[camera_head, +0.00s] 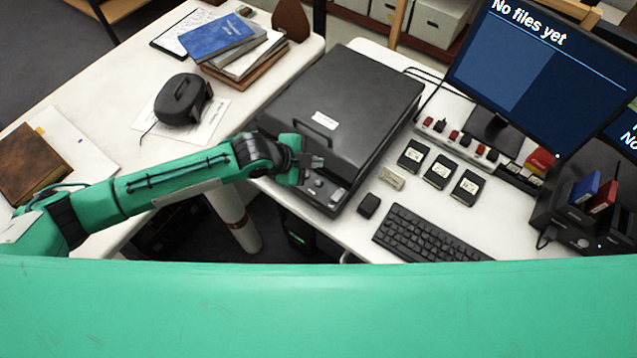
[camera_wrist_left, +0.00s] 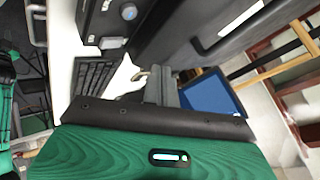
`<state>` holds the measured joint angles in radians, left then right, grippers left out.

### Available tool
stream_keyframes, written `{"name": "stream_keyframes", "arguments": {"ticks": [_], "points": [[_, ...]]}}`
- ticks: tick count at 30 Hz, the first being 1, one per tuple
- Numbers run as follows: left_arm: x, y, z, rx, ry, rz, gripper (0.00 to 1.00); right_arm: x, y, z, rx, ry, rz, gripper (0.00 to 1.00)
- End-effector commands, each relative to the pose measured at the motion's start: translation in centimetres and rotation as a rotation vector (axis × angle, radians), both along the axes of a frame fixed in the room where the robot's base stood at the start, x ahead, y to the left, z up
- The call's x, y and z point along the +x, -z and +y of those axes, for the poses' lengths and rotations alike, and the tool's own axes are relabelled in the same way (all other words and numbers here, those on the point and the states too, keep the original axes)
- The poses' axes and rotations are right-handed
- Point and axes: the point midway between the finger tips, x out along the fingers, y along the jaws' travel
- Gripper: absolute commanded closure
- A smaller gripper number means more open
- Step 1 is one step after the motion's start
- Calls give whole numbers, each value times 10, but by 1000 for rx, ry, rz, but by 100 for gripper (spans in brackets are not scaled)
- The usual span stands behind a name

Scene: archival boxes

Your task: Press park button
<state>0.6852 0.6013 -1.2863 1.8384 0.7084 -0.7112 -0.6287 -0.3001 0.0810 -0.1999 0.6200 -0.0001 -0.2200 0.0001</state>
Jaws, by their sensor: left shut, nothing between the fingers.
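The large black machine (camera_head: 350,90) with a lid handle stands on the white desk. Its front panel carries a round bluish button (camera_head: 318,183) and a lighter grey control (camera_head: 337,195); I cannot read which is marked park. My left gripper (camera_head: 318,161) is shut and empty, just above the front panel near the round button. I cannot tell whether it touches the panel. In the left wrist view the shut fingers (camera_wrist_left: 157,84) point toward the machine, and the round blue button (camera_wrist_left: 129,12) shows at the top. My right gripper is not in view.
A keyboard (camera_head: 425,235), a small black mouse (camera_head: 369,205) and several black cartridges (camera_head: 440,171) lie right of the machine. A monitor (camera_head: 530,65) reads "No files yet". Books (camera_head: 222,38) and a black device (camera_head: 183,99) sit on the left desk.

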Motion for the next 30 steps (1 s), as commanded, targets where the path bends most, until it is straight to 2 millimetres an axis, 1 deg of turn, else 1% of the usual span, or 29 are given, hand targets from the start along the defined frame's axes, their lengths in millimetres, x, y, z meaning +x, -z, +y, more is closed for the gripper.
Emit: {"name": "stream_keyframes", "arguments": {"ticks": [1, 9, 15, 19, 30], "points": [[0, 12, 0, 0, 0, 0, 100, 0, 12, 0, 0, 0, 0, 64], [0, 46, 0, 0, 0, 0, 100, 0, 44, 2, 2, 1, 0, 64], [0, 63, 0, 0, 0, 0, 100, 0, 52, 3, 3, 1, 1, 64], [0, 67, 0, 0, 0, 0, 100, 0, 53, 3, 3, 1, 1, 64], [0, 66, 0, 0, 0, 0, 100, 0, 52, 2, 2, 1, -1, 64]]}}
